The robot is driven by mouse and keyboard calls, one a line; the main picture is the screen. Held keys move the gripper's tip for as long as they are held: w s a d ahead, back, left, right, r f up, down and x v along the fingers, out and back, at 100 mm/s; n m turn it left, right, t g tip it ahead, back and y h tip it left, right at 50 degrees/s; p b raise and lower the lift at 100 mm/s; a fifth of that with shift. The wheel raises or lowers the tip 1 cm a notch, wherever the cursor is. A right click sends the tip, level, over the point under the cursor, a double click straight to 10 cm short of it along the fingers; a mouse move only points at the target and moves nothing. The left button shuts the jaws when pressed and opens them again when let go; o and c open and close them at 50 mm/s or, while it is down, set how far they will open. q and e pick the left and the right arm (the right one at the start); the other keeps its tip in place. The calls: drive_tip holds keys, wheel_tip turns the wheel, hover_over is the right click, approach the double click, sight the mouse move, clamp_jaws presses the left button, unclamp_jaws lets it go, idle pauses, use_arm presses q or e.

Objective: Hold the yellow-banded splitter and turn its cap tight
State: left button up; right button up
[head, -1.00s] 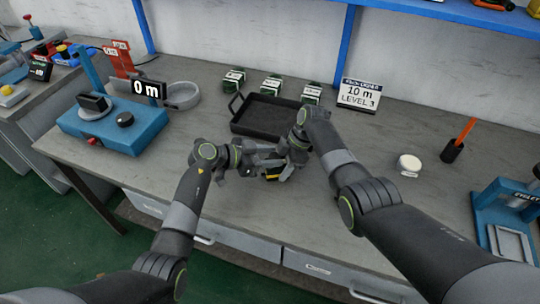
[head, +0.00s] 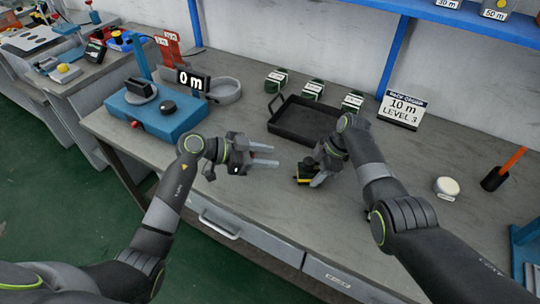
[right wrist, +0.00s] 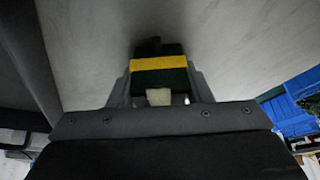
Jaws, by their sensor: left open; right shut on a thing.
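The yellow-banded splitter is a dark block with a yellow band (right wrist: 158,63); in the head view it shows partly (head: 304,181) under my right gripper. My right gripper (head: 312,176) is shut on it, close over the bench near the front edge. In the right wrist view the splitter sits between the fingers, with a pale piece at its near end. I cannot tell whether that piece is the cap. My left gripper (head: 270,158) is open and empty, to the left of the splitter and apart from it, its fingers pointing right.
A black tray (head: 275,124) lies behind the grippers, with several green-and-white labelled items (head: 313,89) behind it. A "10 m LEVEL 3" sign (head: 402,110), a white round puck (head: 446,187) and a dark holder (head: 494,180) are right.

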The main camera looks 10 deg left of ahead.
drive_tip(key=o, duration=1.1)
